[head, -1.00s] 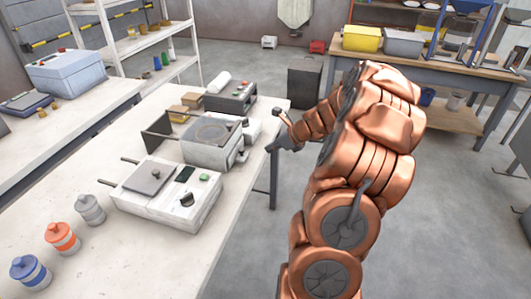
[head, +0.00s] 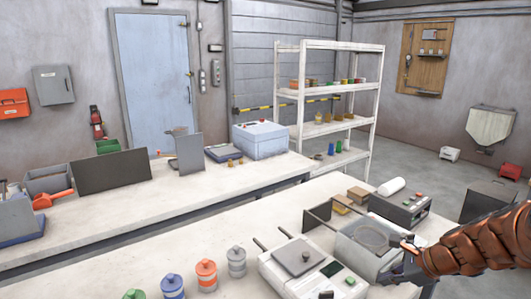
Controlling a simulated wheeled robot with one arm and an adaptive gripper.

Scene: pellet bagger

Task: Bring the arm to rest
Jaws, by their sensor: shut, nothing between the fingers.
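My copper-coloured arm enters at the lower right of the head view. My gripper (head: 394,272) is dark and sits at its end, by the right side of the grey box-shaped machine with a round top (head: 372,236). The gripper is shut and holds nothing. Its fingertips are small in the picture and partly hard to make out against the machine and the bench edge. I cannot tell whether it touches the machine.
A white machine with a grey plate (head: 300,262) stands on the near bench, left of the gripper. Grey (head: 236,262), orange (head: 206,275) and blue (head: 172,287) jars line up farther left. A dark control box (head: 402,208) stands behind. Open floor (head: 433,170) lies beyond.

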